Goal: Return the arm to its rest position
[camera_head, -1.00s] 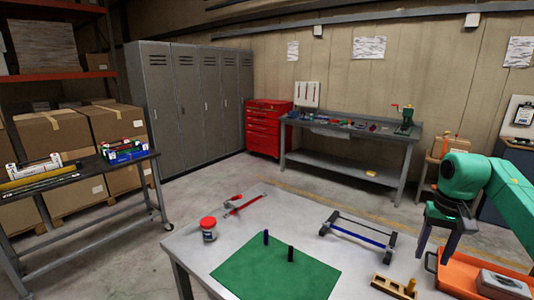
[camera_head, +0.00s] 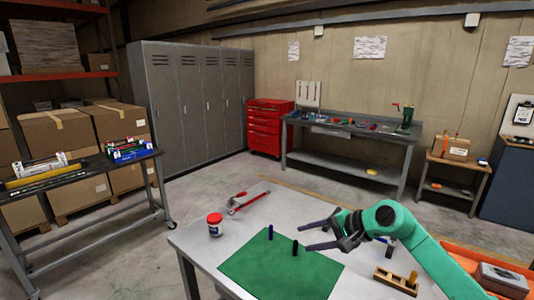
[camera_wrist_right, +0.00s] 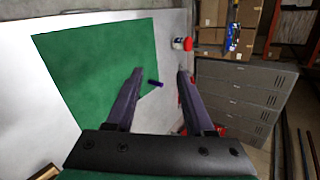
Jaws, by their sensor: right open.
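My right arm reaches in from the right over the grey table (camera_head: 200,262). Its right gripper (camera_head: 301,238) points left with dark fingers spread open and nothing between them. The tips appear close to a black peg (camera_head: 295,247) on the green mat (camera_head: 262,272); I cannot tell whether they touch it. A dark blue peg (camera_head: 270,233) stands left of it. In the right wrist view the open right gripper (camera_wrist_right: 159,72) frames a dark blue peg (camera_wrist_right: 155,83) by the mat's edge. My left gripper is not in view.
A red-lidded jar (camera_head: 215,225) and a red-handled tool (camera_head: 246,200) lie on the table's left part. A wooden block (camera_head: 396,281) and an orange tray (camera_head: 470,260) are at right. The blue-barred frame is mostly hidden behind my arm.

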